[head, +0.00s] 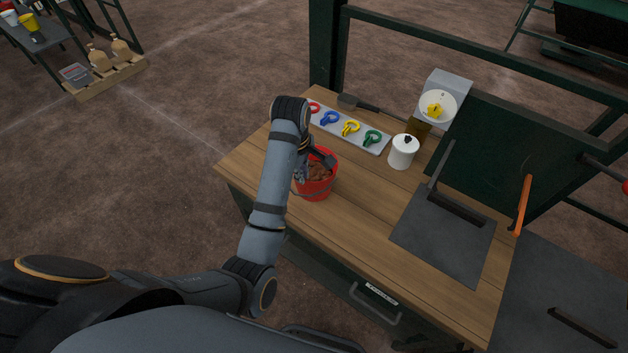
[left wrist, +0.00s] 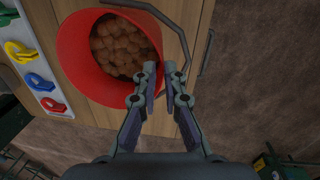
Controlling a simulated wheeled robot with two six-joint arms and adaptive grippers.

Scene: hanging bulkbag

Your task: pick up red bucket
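The red bucket (head: 322,187) stands upright on the wooden workbench and holds brown lumps. In the left wrist view the bucket (left wrist: 82,75) fills the upper left, with its dark wire handle (left wrist: 178,28) swung toward the right. My left gripper (head: 312,163) is at the bucket's rim, partly hidden by my arm. In the left wrist view its fingertips (left wrist: 161,72) are close together at the right-hand rim, beside the handle, with a narrow gap. I cannot tell whether they grip the rim or handle. My right gripper is not in view.
A tray (head: 379,147) with coloured rings lies behind the bucket. A dark plate (head: 440,242) lies right. The bench front is clear.

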